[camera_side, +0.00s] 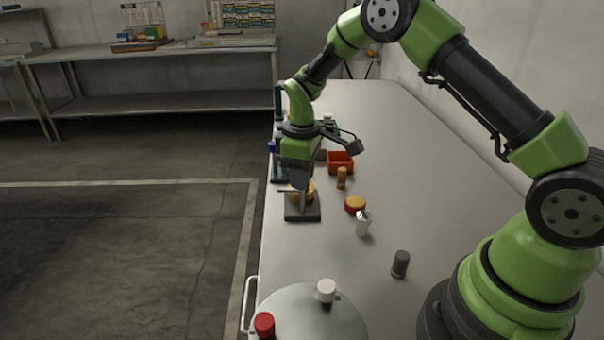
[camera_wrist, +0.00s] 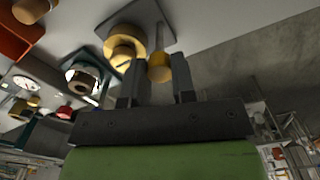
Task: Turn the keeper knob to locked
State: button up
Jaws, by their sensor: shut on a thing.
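A brass keeper knob (camera_wrist: 160,68) sits between the two fingers of my gripper (camera_wrist: 158,76) in the wrist view. The fingers are closed on it. Beside it, a larger round brass piece (camera_wrist: 125,50) stands on a grey plate. In the side view my gripper (camera_side: 302,190) points down over the dark base plate (camera_side: 302,214), and brass shows around the fingers. The fingers hide part of the brass fitting, and I cannot read any lock mark or the knob's turn angle.
A round metal lid (camera_side: 315,315) with red and white knobs is in front. The bench's right side is clear.

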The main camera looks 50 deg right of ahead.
jog(key=m, duration=0.4)
jog(key=shift+m, duration=0.4)
jog(key=m, duration=0.9)
jog(key=shift+m, duration=1.8)
jog(key=o, duration=0.9)
